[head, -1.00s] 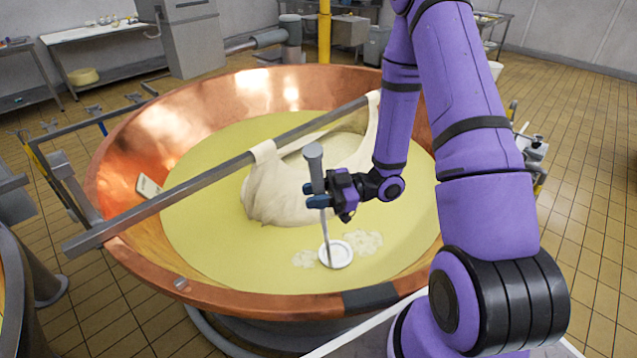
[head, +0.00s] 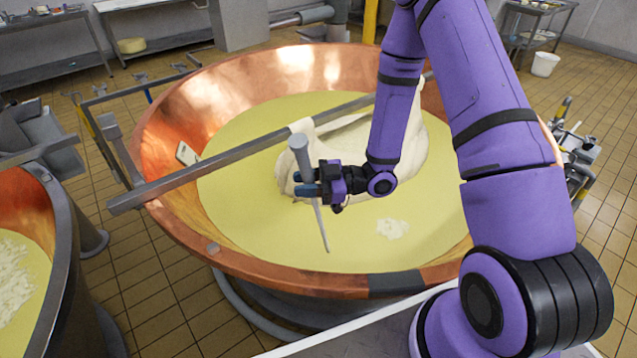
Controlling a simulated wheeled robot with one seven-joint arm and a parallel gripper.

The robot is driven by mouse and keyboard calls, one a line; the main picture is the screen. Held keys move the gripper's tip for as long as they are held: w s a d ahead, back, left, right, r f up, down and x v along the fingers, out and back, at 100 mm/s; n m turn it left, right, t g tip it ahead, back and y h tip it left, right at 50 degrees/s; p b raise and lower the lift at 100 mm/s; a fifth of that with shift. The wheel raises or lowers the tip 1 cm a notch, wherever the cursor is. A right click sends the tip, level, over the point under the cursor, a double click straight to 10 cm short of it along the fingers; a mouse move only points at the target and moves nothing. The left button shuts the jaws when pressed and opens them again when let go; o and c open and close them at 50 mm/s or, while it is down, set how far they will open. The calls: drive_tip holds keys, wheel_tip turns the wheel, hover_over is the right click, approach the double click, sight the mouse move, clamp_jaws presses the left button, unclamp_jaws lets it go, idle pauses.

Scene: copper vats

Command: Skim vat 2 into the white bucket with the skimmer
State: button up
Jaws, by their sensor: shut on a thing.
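My gripper (head: 311,183) is shut on the grey handle of the skimmer (head: 299,154) above the large copper vat (head: 285,268). The skimmer's thin rod (head: 321,228) slants down to the yellow liquid; its round dish is not visible. A pale patch of floating bits (head: 392,228) lies on the liquid, right of the rod and apart from it. A white bucket (head: 545,64) stands on the floor at the back right, well away from my gripper. I see no number on the vat.
A steel bar (head: 225,172) crosses the vat, with a pale cloth bundle (head: 412,150) hanging from it. Another vat (head: 62,265) with white floating bits is at the left. A steel rack (head: 580,150) stands at the right.

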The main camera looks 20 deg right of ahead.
drive_tip(key=w+a, duration=0.6)
drive_tip(key=a, duration=0.4)
drive_tip(key=s+a+v, duration=0.1)
drive_tip(key=s+v, duration=0.1)
drive_tip(key=v, duration=0.6)
drive_tip(key=s+v, duration=0.2)
drive_tip(key=v, duration=0.7)
wheel_tip(320, 180, up, 36)
drive_tip(key=shift+a+r, duration=0.2)
drive_tip(key=shift+a, duration=0.05)
idle(1.2)
drive_tip(key=shift+w, duration=0.1)
idle(1.2)
